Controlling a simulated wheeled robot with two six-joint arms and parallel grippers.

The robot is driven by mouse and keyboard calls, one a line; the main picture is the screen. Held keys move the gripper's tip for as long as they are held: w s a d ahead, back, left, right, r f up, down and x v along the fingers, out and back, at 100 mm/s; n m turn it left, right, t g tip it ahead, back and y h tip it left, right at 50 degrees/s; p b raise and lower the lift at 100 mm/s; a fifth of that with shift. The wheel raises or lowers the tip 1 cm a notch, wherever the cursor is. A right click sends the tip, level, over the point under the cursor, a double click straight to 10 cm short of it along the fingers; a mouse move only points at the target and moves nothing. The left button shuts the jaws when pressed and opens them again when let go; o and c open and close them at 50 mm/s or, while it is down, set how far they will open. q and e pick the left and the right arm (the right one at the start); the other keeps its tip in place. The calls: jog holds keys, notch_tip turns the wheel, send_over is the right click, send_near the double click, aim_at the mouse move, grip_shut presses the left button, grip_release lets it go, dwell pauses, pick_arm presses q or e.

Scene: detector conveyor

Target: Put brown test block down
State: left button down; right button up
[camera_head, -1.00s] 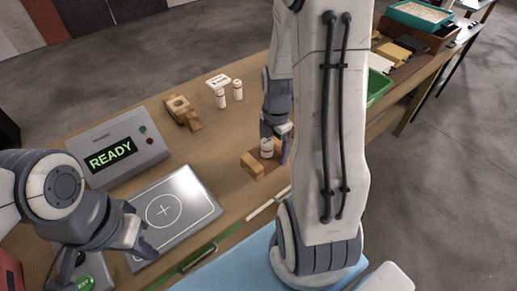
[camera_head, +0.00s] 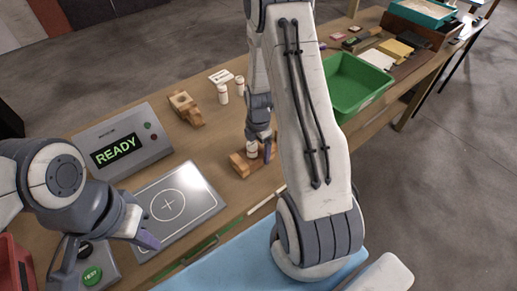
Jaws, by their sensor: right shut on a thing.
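The brown test block (camera_head: 240,164) is a wooden piece at or just above the table, right of the detector plate. A white vial (camera_head: 252,149) with a dark band shows at the block, between the fingers. My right gripper (camera_head: 260,150) points down and is shut on the block; its arm hides part of the view. Whether the block touches the table cannot be told. My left gripper (camera_head: 105,260) is apart, at the near left beside the detector plate (camera_head: 185,205), with its fingers spread and empty.
A grey box reading READY (camera_head: 120,148) stands behind the plate. Another wooden block (camera_head: 185,108) and two white vials (camera_head: 223,94) stand further back. A green bin (camera_head: 355,88) is behind my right arm.

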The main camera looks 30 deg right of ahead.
jog(key=o, duration=1.4)
jog(key=shift+f, duration=0.1)
jog(key=shift+o, duration=0.2)
